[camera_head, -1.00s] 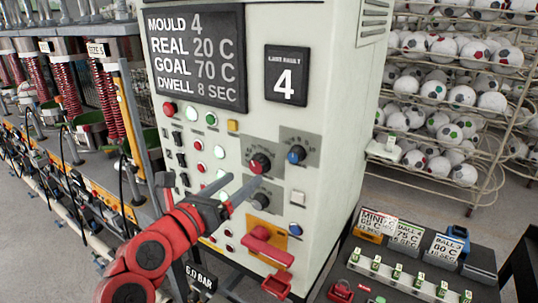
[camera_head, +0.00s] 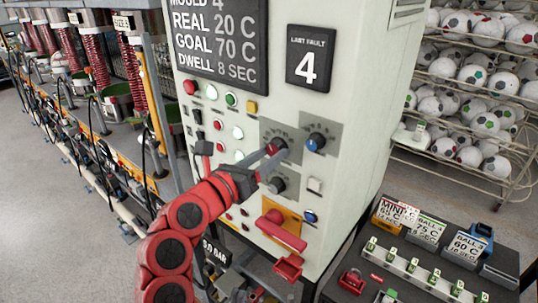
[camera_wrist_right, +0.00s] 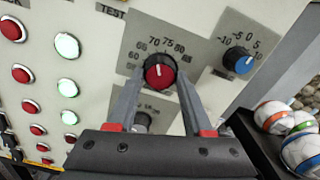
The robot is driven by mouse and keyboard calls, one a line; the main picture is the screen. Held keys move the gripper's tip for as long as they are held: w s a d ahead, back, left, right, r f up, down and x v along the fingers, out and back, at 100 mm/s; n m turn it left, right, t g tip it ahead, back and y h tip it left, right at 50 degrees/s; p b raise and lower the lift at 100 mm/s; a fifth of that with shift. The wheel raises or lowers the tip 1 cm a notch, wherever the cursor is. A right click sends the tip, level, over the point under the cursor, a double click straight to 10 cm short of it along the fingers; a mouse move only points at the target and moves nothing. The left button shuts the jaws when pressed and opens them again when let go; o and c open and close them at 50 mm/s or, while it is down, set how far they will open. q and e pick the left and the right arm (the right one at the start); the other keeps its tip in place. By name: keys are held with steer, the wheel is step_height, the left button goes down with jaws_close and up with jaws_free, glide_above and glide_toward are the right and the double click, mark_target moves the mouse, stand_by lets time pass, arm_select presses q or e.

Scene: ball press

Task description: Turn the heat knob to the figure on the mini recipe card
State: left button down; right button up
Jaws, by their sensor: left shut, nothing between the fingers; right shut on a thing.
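The red heat knob (camera_head: 277,148) is on the pale control panel. In the right wrist view the knob (camera_wrist_right: 159,72) has its white mark pointing up, near 70. My right gripper (camera_head: 268,166) is shut on the knob, with one grey finger on each side (camera_wrist_right: 158,88). The screen (camera_head: 218,40) shows GOAL 70 C.
A blue knob (camera_head: 316,141) is right of the heat knob, and a grey-black knob (camera_head: 277,182) is below it. A red handle (camera_head: 282,230) juts out lower down. Two more cards stand beside the mini card. A ball rack (camera_head: 470,110) is behind at right.

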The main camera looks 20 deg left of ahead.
jaws_close()
steer(key=n+b, duration=0.1)
steer(key=n, duration=0.3)
steer(key=shift+b, duration=0.4)
steer(key=shift+n, duration=0.5)
steer(key=o, duration=0.9)
jaws_free()
steer(key=shift+o, duration=0.2)
